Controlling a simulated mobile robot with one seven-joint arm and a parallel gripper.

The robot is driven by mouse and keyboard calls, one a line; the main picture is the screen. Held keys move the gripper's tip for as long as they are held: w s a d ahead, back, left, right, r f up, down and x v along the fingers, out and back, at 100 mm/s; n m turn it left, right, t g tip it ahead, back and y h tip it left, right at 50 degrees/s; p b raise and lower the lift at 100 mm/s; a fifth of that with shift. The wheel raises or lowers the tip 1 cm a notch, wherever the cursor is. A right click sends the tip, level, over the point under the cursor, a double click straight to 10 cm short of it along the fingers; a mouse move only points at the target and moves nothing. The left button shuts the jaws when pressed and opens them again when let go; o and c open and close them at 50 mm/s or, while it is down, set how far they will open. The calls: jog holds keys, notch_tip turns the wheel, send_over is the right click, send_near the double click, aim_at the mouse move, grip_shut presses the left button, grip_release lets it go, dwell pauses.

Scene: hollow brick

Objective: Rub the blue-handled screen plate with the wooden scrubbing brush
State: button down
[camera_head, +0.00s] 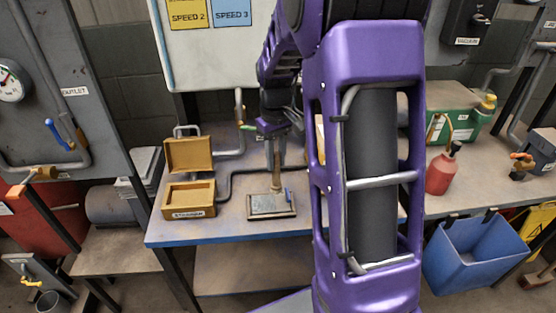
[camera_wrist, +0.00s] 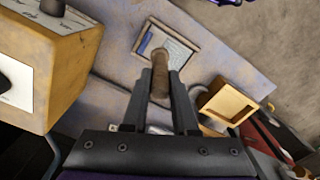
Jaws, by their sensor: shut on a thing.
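The screen plate (camera_head: 262,207) lies flat on the workbench, a grey panel in a dark frame with a small blue handle (camera_head: 289,195) at its right side. In the wrist view the plate (camera_wrist: 180,48) is ahead of my fingers, its blue handle (camera_wrist: 146,42) at left. My gripper (camera_head: 272,135) points down above the plate, shut on the wooden scrubbing brush (camera_head: 276,178). The brush handle (camera_wrist: 159,72) sits between both fingers (camera_wrist: 160,85) in the wrist view. The brush's lower end is at the plate's back part; I cannot tell whether it touches. Its bristles are hidden.
An open yellow strainer box (camera_head: 189,198) stands left of the plate, its lid raised. A tan box (camera_wrist: 72,75) stands close at left in the wrist view. A grey pipe (camera_head: 226,178) runs behind the plate. A red bottle (camera_head: 441,173) stands on the right bench.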

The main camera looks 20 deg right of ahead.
jog(key=shift+r+p, duration=0.8)
jog(key=shift+r, duration=0.55)
jog(key=shift+w, duration=0.15)
